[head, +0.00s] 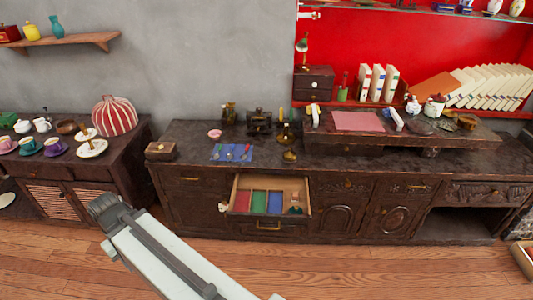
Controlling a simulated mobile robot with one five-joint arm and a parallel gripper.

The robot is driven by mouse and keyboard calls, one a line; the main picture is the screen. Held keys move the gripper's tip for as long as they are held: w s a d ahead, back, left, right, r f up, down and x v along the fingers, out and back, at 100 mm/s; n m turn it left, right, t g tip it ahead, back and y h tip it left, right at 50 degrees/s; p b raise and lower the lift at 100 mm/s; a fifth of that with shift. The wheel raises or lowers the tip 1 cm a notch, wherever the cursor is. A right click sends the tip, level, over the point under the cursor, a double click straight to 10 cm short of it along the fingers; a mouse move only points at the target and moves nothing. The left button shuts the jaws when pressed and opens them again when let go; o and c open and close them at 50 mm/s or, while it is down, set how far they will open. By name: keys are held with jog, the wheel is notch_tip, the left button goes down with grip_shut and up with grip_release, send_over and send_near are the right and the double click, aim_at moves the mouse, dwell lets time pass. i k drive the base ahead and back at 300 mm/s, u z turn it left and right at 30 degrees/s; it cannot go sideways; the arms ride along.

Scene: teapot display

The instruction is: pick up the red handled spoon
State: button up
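A blue mat (217,157) lies on the dark wooden cabinet top. A few small utensils lie on it. One at its right side shows a reddish end (247,148) and may be the red handled spoon; it is too small to be sure. My arm reaches up from the bottom of the head view. My gripper (104,204) is at its far end, in front of the left cabinet, well to the left of the mat and lower in the picture. Its fingers are too small and dark to tell open from shut.
An open drawer (272,181) with red, green and blue compartments juts out below the mat. A wooden box (161,151) and a pink bowl (215,133) stand near the mat. The wooden floor (330,270) in front is clear.

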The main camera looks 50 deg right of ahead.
aim_at(243, 157)
jog(key=z, duration=0.2)
jog(key=i, duration=1)
jog(key=u, duration=0.1)
